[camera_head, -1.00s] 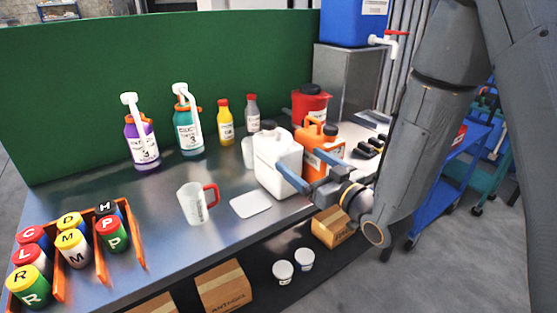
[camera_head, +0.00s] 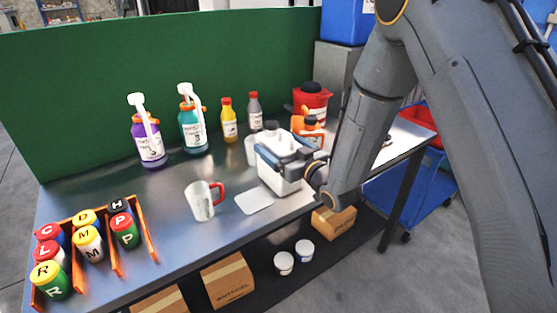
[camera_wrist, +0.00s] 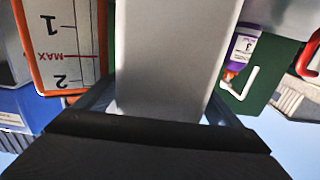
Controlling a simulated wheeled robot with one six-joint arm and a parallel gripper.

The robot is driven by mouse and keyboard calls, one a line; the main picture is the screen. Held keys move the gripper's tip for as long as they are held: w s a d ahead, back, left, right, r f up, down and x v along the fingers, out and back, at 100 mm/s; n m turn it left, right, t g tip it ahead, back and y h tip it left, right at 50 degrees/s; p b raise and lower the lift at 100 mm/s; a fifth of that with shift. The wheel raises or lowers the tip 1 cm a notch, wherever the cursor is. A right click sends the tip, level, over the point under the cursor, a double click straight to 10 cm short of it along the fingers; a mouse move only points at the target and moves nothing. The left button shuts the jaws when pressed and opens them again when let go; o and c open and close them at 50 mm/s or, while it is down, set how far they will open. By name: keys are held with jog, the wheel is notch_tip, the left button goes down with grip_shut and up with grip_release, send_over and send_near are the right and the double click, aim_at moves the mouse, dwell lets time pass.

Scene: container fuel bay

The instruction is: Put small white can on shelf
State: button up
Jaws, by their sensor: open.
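A small white can (camera_head: 251,151) stands on the table, partly hidden behind a white jug (camera_head: 281,184). Two white tubs (camera_head: 284,263) with lids stand on the lower shelf (camera_head: 262,285) under the table.
An orange jug (camera_head: 308,127) and red container (camera_head: 311,100) stand close behind and right. Yellow and grey bottles (camera_head: 229,120) stand behind. Cardboard boxes (camera_head: 228,281) occupy the lower shelf.

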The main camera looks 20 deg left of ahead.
jog(key=c, duration=2.1)
jog(key=shift+c, duration=0.3)
jog(key=shift+r, duration=0.1)
